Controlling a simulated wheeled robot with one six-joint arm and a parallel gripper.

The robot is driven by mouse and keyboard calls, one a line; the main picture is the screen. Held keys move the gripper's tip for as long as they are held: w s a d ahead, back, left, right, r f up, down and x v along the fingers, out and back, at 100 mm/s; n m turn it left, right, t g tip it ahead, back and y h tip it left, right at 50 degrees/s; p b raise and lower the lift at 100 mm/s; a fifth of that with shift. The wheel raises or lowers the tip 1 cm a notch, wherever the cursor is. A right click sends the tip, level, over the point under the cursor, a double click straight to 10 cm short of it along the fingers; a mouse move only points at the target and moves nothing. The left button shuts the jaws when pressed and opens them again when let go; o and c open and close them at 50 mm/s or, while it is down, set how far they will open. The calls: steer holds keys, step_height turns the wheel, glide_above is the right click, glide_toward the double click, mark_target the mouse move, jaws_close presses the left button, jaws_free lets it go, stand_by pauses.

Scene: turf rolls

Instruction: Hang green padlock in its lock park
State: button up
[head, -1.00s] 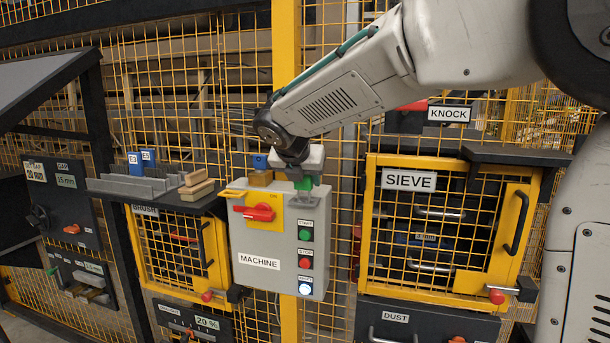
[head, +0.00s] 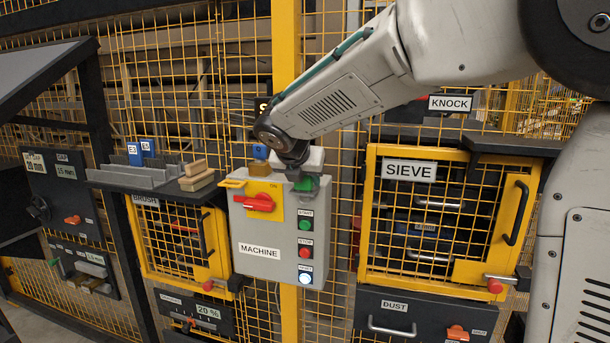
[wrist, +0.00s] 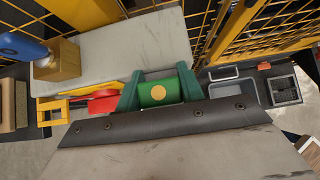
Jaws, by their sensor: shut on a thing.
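My gripper (wrist: 158,90) is shut on the green padlock (wrist: 157,93), which shows a round yellow spot in the wrist view. In the head view the green padlock (head: 305,184) is just below my gripper, at the top right corner of the grey machine box (head: 240,222). I cannot tell whether it touches the box. Its shackle is not clearly visible. On the box front are a red rotary switch (head: 254,203) on a yellow plate and a yellow slotted tab (head: 232,183). I cannot make out which part is the lock park.
A brass block (head: 260,169) with a blue piece (head: 260,152) stands on top of the box, left of my gripper. The yellow SIEVE door (head: 376,220) is to the right.

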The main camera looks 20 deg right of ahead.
steer(key=shift+f, duration=0.2)
steer(key=o, duration=1.1)
steer(key=v, duration=0.8)
